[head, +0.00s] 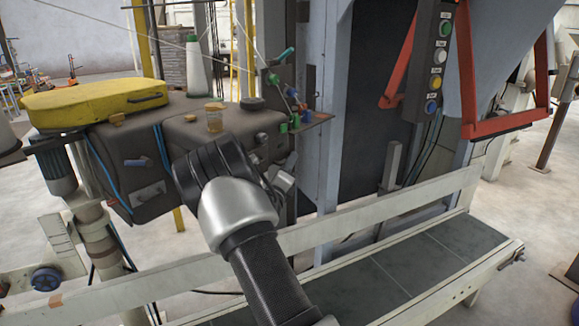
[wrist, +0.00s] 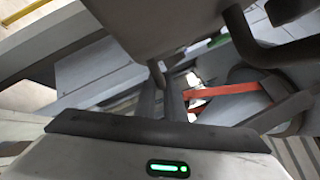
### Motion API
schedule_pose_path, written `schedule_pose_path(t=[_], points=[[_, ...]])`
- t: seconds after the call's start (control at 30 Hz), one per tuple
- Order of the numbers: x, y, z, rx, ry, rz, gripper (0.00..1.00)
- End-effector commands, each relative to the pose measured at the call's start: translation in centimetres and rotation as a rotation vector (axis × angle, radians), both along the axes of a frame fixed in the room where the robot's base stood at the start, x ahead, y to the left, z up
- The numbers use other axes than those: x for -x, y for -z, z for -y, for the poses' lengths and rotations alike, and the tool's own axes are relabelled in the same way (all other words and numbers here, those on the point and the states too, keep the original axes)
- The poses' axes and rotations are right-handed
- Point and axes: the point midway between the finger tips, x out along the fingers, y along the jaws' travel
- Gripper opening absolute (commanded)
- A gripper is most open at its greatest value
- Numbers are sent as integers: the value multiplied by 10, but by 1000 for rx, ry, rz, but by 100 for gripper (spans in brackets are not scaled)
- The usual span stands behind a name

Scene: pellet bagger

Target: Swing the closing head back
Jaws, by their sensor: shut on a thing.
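The closing head (head: 180,125) is a grey-brown sewing machine body with a yellow cover (head: 95,102) on top. It sits on a pale column at the left of the head view, beside the conveyor. My arm reaches up to its right end, and my wrist hides part of its front. In the wrist view my gripper (wrist: 161,92) is shut on a short dark bar at the closing head, whose grey body (wrist: 150,22) fills the top. The fingertips are hidden in the head view. I cannot tell the bar's full shape.
The conveyor (head: 440,250) with its pale side rail runs across below the head. A thread cone (head: 195,70) stands behind it. To the right are a grey frame post, a button box (head: 430,60) and a red bag-clamp frame (head: 505,125). Open floor lies behind.

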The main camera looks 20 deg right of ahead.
Motion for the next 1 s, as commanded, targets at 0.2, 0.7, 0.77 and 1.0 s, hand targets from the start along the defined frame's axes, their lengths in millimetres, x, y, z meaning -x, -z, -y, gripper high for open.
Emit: schedule_pose_path(t=[0.2, 0.7, 0.77, 1.0], points=[[-3, -1, -2, -4, -9, 1, 25], [1, 3, -6, -5, -7, -4, 28], [5, 4, -10, -5, -7, -4, 28], [42, 13, -43, -3, -9, -3, 28]])
